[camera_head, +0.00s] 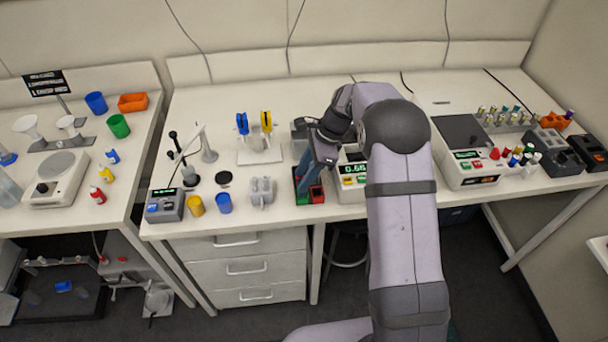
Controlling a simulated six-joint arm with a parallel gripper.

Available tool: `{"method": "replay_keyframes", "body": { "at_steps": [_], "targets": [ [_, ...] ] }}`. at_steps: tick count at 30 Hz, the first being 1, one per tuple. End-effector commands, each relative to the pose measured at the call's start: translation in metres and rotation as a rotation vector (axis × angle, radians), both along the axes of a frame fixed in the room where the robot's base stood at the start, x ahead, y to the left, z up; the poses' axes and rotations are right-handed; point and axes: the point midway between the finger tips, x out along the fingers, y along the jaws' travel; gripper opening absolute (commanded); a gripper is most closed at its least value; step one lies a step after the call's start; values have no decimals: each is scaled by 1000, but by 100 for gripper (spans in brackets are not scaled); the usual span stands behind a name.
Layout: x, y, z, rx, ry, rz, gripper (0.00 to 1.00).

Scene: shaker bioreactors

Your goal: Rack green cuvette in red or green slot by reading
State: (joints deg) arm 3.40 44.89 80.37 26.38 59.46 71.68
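A small rack with a green slot (302,199) and a red slot (317,194) stands near the front edge of the middle bench. My gripper (305,182) points down over this rack and hides part of it. I cannot tell whether its fingers are open or shut. I cannot make out the green cuvette; the gripper may hide it. Just right of the rack is a white reader (348,188) with a lit green display (354,169). The display seems to read about 0.66, but the digits are small. My arm covers the reader's right side.
Left of the rack are a grey tube holder (262,191), a blue cup (224,203) and a yellow cup (196,205). A stand with blue and yellow pipettes (258,150) is behind. Right of my arm stand a larger instrument (468,155) and several capped vials.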

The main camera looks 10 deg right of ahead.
Motion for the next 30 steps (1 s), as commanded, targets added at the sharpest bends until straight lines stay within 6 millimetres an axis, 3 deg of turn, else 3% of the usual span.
{"method": "replay_keyframes", "body": {
  "at_steps": [12, 30],
  "targets": [
    [0, 0, 31, 0, 0, 0, 38],
    [-2, -1, 33, -5, -6, 14, 38]
  ]
}}
